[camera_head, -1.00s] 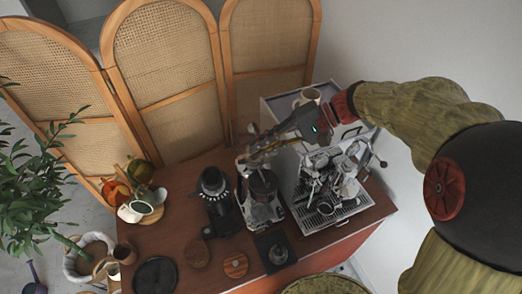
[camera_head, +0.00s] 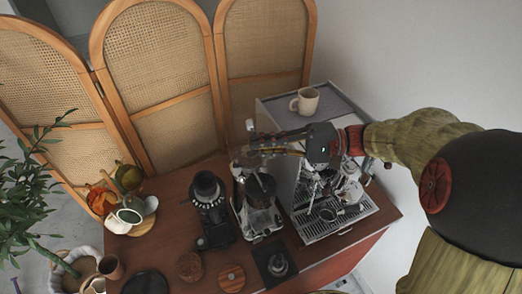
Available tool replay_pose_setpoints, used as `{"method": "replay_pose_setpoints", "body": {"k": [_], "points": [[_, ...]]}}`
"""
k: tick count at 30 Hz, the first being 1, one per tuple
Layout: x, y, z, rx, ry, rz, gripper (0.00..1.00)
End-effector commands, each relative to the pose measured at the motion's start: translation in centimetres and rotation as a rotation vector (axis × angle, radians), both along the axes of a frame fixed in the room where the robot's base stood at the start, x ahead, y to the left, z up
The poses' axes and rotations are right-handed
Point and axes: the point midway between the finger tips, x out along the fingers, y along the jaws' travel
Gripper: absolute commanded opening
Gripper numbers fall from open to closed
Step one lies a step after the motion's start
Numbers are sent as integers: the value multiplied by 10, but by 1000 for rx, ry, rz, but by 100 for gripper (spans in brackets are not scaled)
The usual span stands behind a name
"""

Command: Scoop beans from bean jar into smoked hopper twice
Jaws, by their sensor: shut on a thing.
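My gripper (camera_head: 259,143) is above the grinder in the middle of the cart, with its fingers pointing left. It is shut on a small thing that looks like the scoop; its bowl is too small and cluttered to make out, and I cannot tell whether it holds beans. The smoked hopper (camera_head: 260,187) is the dark, see-through top of the silver grinder, just below the fingers. The bean jar appears to be the round brown container (camera_head: 189,266) at the front left of the grinder.
A black grinder (camera_head: 211,207) stands left of the hopper. The espresso machine (camera_head: 334,222) is on the right, with a mug (camera_head: 305,101) on top. A round wooden lid (camera_head: 231,278), a tamper (camera_head: 278,264) and a black dish (camera_head: 146,284) lie along the front.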

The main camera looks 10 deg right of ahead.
Motion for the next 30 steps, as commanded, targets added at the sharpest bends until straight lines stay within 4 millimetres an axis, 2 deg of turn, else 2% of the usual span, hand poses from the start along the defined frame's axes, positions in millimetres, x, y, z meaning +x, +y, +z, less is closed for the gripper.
{"method": "replay_pose_setpoints", "body": {"k": [1, 18, 30], "points": [[0, 0, -5, 27, -1, -5, 0], [-2, -3, -11, 352, -66, -62, 0], [-2, -4, -10, 415, -80, -74, 0]]}}
